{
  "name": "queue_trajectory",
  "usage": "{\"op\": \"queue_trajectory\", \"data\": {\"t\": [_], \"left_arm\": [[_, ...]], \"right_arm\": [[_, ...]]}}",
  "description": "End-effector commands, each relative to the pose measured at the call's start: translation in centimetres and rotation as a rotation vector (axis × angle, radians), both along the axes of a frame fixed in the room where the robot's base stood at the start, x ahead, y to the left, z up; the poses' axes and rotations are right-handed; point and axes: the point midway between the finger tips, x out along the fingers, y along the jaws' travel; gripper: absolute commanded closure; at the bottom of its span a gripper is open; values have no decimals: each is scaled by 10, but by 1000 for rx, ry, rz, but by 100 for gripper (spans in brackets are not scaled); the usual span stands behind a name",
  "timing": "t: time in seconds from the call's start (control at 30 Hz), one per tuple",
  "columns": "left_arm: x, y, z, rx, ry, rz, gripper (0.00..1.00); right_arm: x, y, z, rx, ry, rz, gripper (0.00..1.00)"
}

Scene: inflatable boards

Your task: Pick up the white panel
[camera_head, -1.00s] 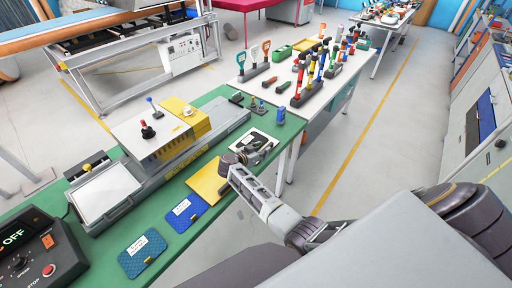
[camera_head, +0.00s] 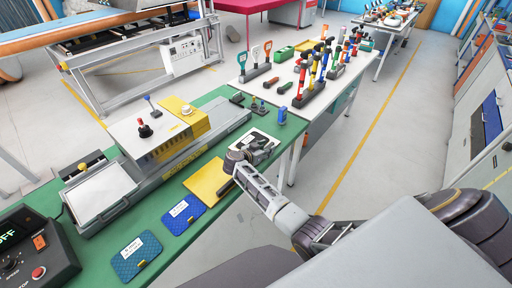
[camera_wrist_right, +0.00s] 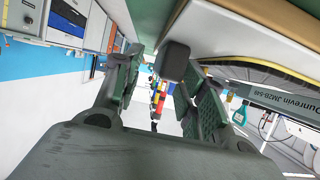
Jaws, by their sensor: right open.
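A white panel (camera_head: 267,137) lies on the green workbench beside the yellow panel, partly hidden by my right gripper. My right gripper (camera_head: 240,158) is over its near part in the head view; I cannot tell whether they touch. In the right wrist view its two fingers (camera_wrist_right: 166,88) are spread apart with nothing clearly held. A dark rounded block (camera_wrist_right: 175,60) shows between them; I cannot tell what it is. My left gripper is not in view.
Yellow (camera_head: 207,182), blue (camera_head: 183,214) and teal (camera_head: 137,255) panels lie along the green bench (camera_head: 165,190). A grey machine with a white plate (camera_head: 100,192) stands behind them. A white tool table (camera_head: 290,92) adjoins at the far end. Floor at right is clear.

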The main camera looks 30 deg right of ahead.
Motion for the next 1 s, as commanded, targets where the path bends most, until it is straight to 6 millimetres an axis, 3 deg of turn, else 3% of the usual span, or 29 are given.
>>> {"op": "queue_trajectory", "data": {"t": [0.2, 0.53, 1.0], "left_arm": [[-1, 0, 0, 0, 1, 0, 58], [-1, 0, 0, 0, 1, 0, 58], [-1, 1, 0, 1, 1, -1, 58]], "right_arm": [[0, 0, 0, 0, 0, 0, 59], [0, 0, 0, 0, 0, 0, 100], [0, 0, 3, 0, -2, 0, 100]]}}
